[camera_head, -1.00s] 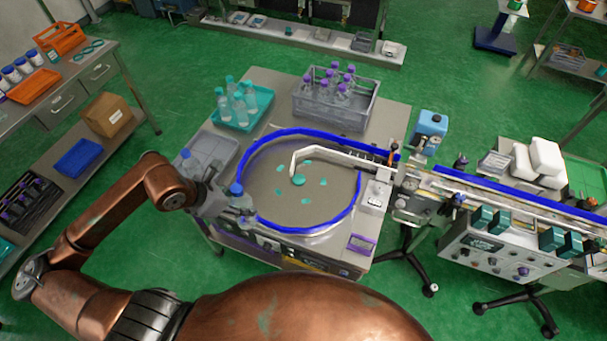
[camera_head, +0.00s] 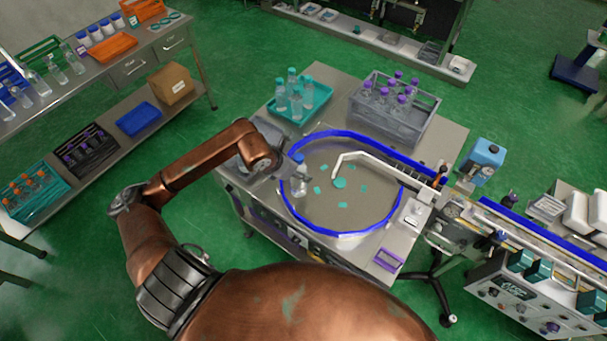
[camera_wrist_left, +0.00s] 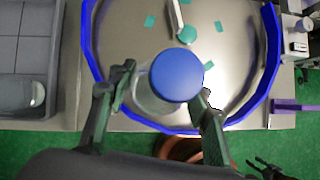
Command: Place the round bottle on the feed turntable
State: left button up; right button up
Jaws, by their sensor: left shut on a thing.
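The round bottle (camera_head: 300,176) is clear with a blue cap, and it stands roughly upright in my left gripper (camera_head: 289,172). In the left wrist view the blue cap (camera_wrist_left: 176,75) sits between the fingers of the left gripper (camera_wrist_left: 165,97), which are shut on the bottle. The feed turntable (camera_head: 352,215) is a grey disc with a blue rim. The bottle is inside the left part of that rim, over the disc; I cannot tell whether its base touches. The turntable (camera_wrist_left: 125,35) fills the upper wrist view.
A white curved guide arm (camera_head: 375,160) crosses the turntable. A teal tray of bottles (camera_head: 318,97) and a grey crate of purple-capped bottles (camera_head: 425,128) stand behind it. A conveyor (camera_head: 540,232) leads off right. The disc's middle and front are clear of bottles.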

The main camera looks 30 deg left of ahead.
pick_arm(q)
jog(key=shift+w+x, duration=0.15)
jog(key=shift+x, duration=0.8)
jog(key=shift+w+x, duration=0.2)
jog(key=shift+x, duration=0.8)
jog(key=shift+a+f+p, duration=0.1)
jog(key=shift+f+p, duration=0.25)
jog(key=shift+f, duration=0.35)
jog(key=shift+a+f+p, duration=0.15)
jog(key=shift+f+p, duration=0.15)
jog(key=shift+f, duration=0.35)
jog(key=o, duration=1.7)
jog(key=shift+s, duration=0.1)
jog(key=b+v, duration=0.1)
jog(key=v, duration=1.1)
